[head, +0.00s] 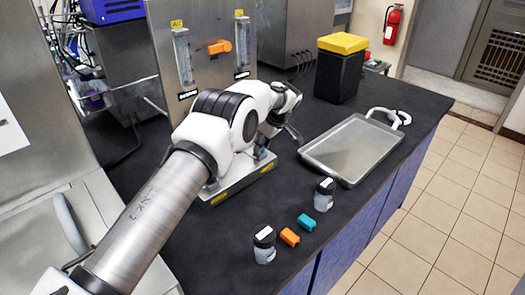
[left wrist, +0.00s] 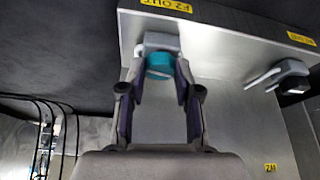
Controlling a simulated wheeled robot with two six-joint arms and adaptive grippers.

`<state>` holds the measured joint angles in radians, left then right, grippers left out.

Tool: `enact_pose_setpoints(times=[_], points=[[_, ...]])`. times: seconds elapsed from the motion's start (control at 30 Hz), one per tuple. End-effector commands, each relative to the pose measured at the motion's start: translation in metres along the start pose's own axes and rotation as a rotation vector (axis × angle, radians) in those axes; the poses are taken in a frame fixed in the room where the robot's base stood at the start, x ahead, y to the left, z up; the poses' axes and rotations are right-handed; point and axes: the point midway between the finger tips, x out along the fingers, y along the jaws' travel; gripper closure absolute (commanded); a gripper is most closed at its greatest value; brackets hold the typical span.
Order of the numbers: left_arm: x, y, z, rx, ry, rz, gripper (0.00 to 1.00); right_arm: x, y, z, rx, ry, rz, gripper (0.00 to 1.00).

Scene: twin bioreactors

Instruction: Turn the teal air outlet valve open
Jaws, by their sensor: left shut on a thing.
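The teal air outlet valve (left wrist: 160,63) shows in the left wrist view, on a grey fitting by a yellow label ending in "OUT" on a steel plate (left wrist: 235,110). My left gripper (left wrist: 160,78) is shut on it, with one finger on each side. In the head view my left gripper (head: 272,135) is above the steel plate (head: 238,183) with yellow labels. There my own arm hides most of the valve, and its turn angle is hard to tell. My right gripper is not in view.
A second grey fitting with a white lever (left wrist: 287,75) is on the same plate. Two jars (head: 264,247) (head: 324,196), an orange block (head: 289,237) and a teal block (head: 307,223) stand in front. A metal tray (head: 352,148) and a yellow-lidded black bin (head: 338,75) are to the right.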

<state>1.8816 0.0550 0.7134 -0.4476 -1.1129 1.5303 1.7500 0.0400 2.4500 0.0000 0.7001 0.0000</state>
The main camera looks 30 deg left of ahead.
Motion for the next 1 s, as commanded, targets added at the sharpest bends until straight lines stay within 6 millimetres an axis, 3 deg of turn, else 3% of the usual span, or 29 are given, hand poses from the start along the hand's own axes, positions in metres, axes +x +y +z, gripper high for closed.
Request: enact_pose_setpoints(times=[0.4, 0.97, 1.0], points=[[0.0042, 0.0001, 0.0007, -0.199, -0.001, -0.089, 1.00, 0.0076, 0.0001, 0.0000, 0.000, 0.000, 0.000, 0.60], [0.0050, -0.0010, 0.0007, -0.230, -0.002, -0.107, 1.00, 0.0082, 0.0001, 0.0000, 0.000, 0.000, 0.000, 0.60], [0.0051, -0.0010, 0.0008, -0.230, -0.002, -0.107, 0.60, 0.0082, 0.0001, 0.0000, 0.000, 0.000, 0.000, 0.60]])
